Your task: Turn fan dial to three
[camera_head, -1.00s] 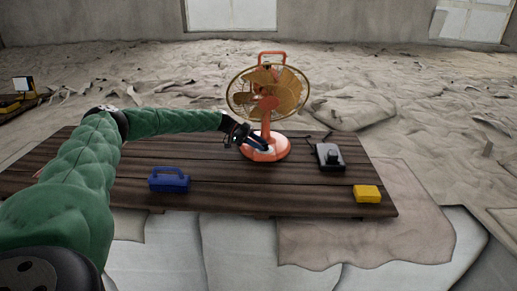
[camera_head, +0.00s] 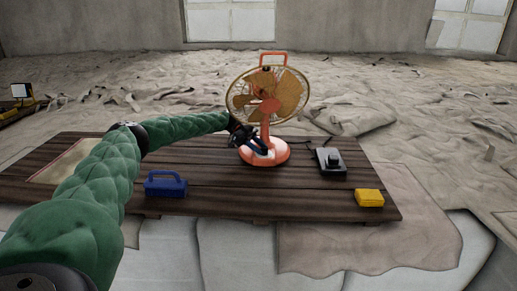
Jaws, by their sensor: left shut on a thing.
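An orange fan with a round wire cage (camera_head: 267,95) stands upright on a dark plank table (camera_head: 230,200). Its round orange base (camera_head: 280,154) has a pale top. My left gripper (camera_head: 260,147) reaches in from the left on a green-sleeved arm and is at the front left of the base, below the cage. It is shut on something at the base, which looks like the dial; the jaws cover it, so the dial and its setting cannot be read. My right gripper is not in view.
A blue box with a handle (camera_head: 165,184) sits at the table's front left. A grey and black device (camera_head: 331,162) is right of the fan, with a yellow box (camera_head: 369,197) at the front right. The table between the blue and yellow boxes is clear.

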